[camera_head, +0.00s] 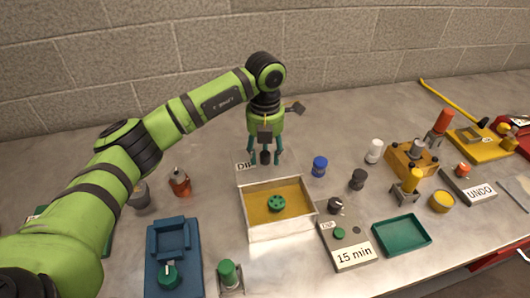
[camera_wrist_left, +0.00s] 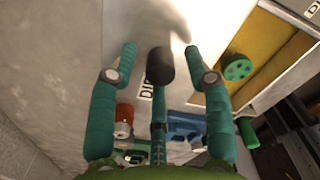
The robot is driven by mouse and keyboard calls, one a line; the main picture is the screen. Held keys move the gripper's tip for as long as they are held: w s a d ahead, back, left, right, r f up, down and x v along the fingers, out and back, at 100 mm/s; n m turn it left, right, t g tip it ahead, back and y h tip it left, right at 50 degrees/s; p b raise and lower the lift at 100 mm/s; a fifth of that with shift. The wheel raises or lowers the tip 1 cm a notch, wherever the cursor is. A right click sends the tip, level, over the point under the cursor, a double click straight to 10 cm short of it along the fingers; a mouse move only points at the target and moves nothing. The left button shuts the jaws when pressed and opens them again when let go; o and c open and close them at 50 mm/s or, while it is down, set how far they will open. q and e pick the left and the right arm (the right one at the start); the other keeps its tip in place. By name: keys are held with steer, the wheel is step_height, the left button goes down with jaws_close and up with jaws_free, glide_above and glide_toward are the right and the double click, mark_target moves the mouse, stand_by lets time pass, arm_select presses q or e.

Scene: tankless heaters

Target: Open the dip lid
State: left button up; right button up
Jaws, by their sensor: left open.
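The dip box (camera_head: 280,229) has pale walls and a yellow inside, with its top uncovered. A green round part with holes (camera_head: 277,203) sits in it and also shows in the wrist view (camera_wrist_left: 237,68). A grey lid panel (camera_head: 287,173) marked with the start of "DIP" is at the box's back edge, swung away from the opening. My left gripper (camera_head: 265,162) points down over this panel with its fingers apart. In the wrist view, a dark cylindrical knob (camera_wrist_left: 160,66) shows between the open fingers; I cannot tell whether they touch it. My right gripper is not in view.
A blue holder (camera_head: 173,262) and a green-topped piece (camera_head: 229,276) stand at front left. A "15 min" timer block (camera_head: 348,253) and green tray (camera_head: 402,235) are right of the box. Blue (camera_head: 320,166) and dark (camera_head: 358,179) jars stand behind the timer.

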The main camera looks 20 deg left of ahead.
mark_target(265, 154)
arm_select(q)
step_height(265, 154, up, 12)
steer(key=shift+f, duration=0.25)
steer(key=shift+s+f, duration=0.1)
steer(key=shift+f, duration=0.05)
stand_by(0.3)
